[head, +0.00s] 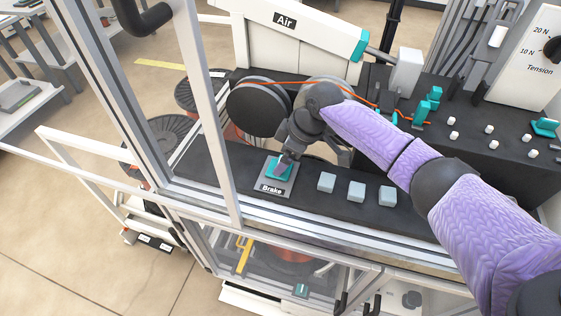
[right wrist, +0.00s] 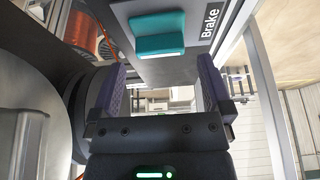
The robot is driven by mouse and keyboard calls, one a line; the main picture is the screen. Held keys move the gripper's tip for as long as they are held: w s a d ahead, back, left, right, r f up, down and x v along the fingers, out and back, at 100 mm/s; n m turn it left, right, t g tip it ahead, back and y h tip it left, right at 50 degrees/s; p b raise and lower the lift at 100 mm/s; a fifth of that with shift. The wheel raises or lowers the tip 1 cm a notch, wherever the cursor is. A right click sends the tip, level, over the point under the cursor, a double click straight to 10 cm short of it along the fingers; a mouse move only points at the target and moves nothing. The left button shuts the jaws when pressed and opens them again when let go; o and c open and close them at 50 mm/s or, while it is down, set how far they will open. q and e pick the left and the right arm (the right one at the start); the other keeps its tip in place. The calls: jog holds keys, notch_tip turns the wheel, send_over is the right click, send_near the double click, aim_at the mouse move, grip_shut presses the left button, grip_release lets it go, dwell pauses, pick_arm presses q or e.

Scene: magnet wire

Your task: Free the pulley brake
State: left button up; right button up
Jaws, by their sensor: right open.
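The brake control is a teal switch (head: 279,171) on a grey plate labelled "Brake" (head: 271,190), set on the dark machine top. My right gripper (head: 287,158) is just above the switch, pointing down, and partly covers it. In the right wrist view, the teal switch (right wrist: 160,35) lies beyond the open, empty fingers (right wrist: 163,68), roughly in line with the gap between them. Contact with the switch cannot be told. A large dark pulley (head: 255,108) with an orange wire (head: 290,84) stands behind the plate; a second wheel is partly hidden by my right wrist. My left gripper is not in view.
Several pale grey blocks (head: 356,191) sit in a row right of the brake plate. A grey door frame (head: 207,100) stands upright at the left. The white "Air" arm (head: 300,40) and the black panel with teal parts (head: 430,105) are behind.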

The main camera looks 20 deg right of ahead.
jog(key=x, duration=0.2)
jog(key=shift+w+a+f+b, duration=0.1)
jog(key=shift+f+b, duration=0.2)
